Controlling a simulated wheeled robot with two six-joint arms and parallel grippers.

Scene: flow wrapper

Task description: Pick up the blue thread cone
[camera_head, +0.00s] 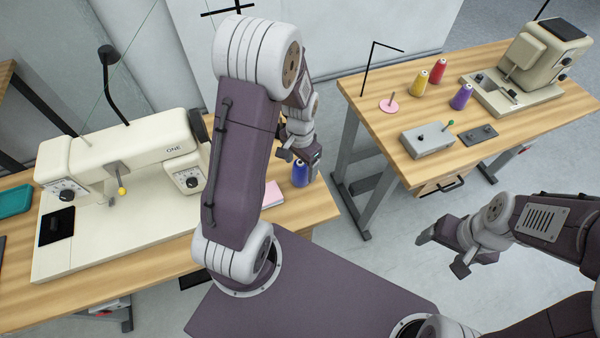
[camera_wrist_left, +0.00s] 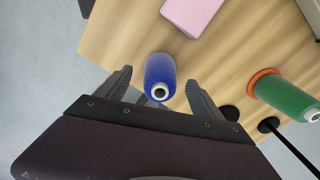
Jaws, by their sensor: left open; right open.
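The blue thread cone (camera_head: 300,175) stands on the right part of the left wooden table, partly hidden by my left gripper (camera_head: 301,158). In the left wrist view the blue cone (camera_wrist_left: 160,72) lies between the two open fingers of my left gripper (camera_wrist_left: 159,79). There is a gap visible on each side, and no firm contact shows. My right gripper (camera_head: 443,254) is open and empty, over the floor at the lower right.
A cream sewing machine (camera_head: 120,195) fills much of the left table (camera_head: 310,205). A pink pad (camera_head: 272,194) lies near the blue cone. In the wrist view a green cone (camera_wrist_left: 287,98) stands to the right. The right table holds yellow (camera_head: 420,84), red (camera_head: 438,71) and purple (camera_head: 461,97) cones.

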